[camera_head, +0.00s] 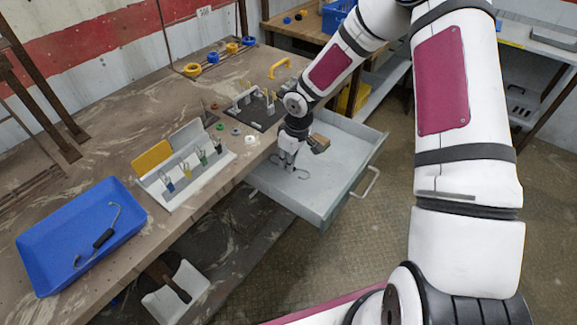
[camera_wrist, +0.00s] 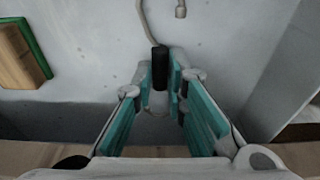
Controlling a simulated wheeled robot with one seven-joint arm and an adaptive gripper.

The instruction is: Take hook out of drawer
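A grey wire hook with a black grip lies in the open grey drawer (camera_head: 337,155). In the head view its curved wire (camera_head: 302,175) shows on the drawer floor beside my gripper (camera_head: 291,160), which points down into the drawer. In the wrist view the hook's black grip (camera_wrist: 160,66) is between the tips of my gripper's teal fingers (camera_wrist: 161,78). The fingers look closed against both sides of the grip. Wire runs from the grip toward the top of that view, and a curved piece shows between the fingers. The head view hides the contact itself.
A small brown block (camera_head: 319,142) lies in the drawer beside my gripper. The drawer walls and front handle (camera_head: 371,183) surround it. On the bench are a blue tray (camera_head: 48,273) with another black-gripped hook and a white key rack (camera_head: 190,172).

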